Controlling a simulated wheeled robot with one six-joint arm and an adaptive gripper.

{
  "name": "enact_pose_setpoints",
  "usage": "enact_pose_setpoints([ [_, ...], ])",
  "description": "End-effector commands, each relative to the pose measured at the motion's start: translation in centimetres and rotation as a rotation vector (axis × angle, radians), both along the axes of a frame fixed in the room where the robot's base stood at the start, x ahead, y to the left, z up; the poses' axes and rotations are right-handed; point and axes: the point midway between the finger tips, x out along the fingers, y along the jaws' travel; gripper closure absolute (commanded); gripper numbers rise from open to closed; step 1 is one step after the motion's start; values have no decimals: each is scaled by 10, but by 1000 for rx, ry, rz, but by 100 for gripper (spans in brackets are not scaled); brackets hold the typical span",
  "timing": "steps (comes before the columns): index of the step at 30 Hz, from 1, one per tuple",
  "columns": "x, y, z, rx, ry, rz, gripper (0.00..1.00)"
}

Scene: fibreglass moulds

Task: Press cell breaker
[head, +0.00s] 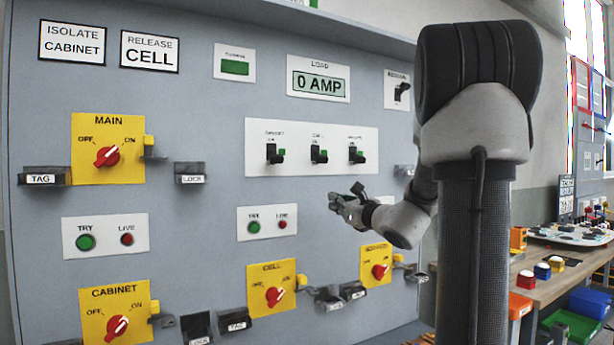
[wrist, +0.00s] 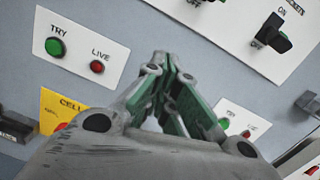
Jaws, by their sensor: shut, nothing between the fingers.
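A white plate (head: 312,165) on the grey panel carries three black breaker switches with small green marks. The middle cell breaker (head: 319,154) sits between the left breaker (head: 273,153) and the right breaker (head: 357,154). My gripper (head: 337,203) is shut and empty, below the plate and apart from the breakers. In the wrist view its fingers (wrist: 172,65) meet at the tips. Another is cut off by the top edge.
Below are a TRY/LIVE plate (head: 267,222) and the yellow CELL switch plate (head: 272,287) with a red knob. The yellow MAIN (head: 108,148) and CABINET (head: 116,312) plates are at left. Tag and lock brackets stick out. A display (head: 318,83) reads 0 AMP. A workbench (head: 560,275) stands at right.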

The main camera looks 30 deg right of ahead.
Motion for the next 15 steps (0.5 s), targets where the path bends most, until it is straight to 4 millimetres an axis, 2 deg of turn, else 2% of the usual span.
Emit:
enact_pose_setpoints([
  [1, 3, -6, 11, 54, -30, -22, 100],
  [4, 6, -14, 24, 155, -67, -50, 100],
  [15, 5, -13, 24, 194, -63, -40, 100],
])
